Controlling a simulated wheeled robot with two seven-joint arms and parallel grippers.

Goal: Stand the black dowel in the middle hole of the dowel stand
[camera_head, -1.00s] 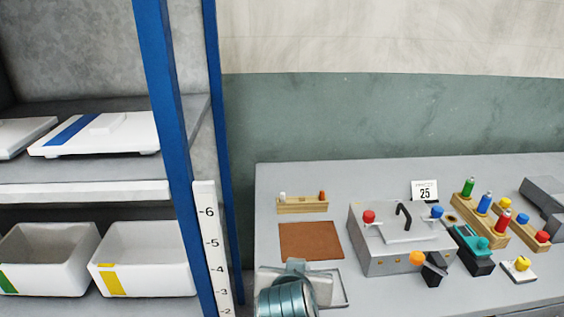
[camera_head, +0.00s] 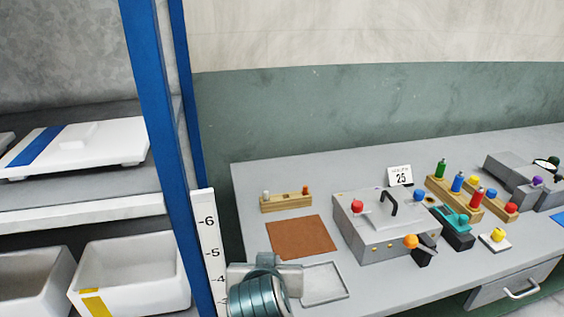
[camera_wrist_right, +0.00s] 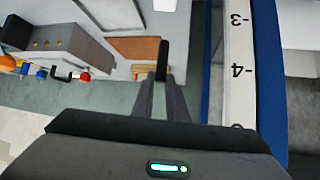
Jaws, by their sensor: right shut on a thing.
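The dowel stand (camera_head: 286,203) is a low wooden block at the back left of the grey bench. A white dowel (camera_head: 266,195) stands near its left end and an orange-brown dowel (camera_head: 305,190) near its right end; bare wood shows between them. The black dowel (camera_wrist_right: 163,55) is in the fingers of my right gripper (camera_wrist_right: 162,82), which is shut on it. In the right wrist view the stand (camera_wrist_right: 146,71) shows partly behind the dowel and fingers; whether they touch is unclear, but the dowel looks well apart. My left gripper is not in view.
A brown mat (camera_head: 300,237) lies in front of the stand, with a shallow grey tray (camera_head: 325,284) nearer. A grey press box (camera_head: 385,240) with a black handle stands to the right. A blue-posted shelf (camera_head: 160,150) and a numbered white post (camera_head: 207,245) bound the left.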

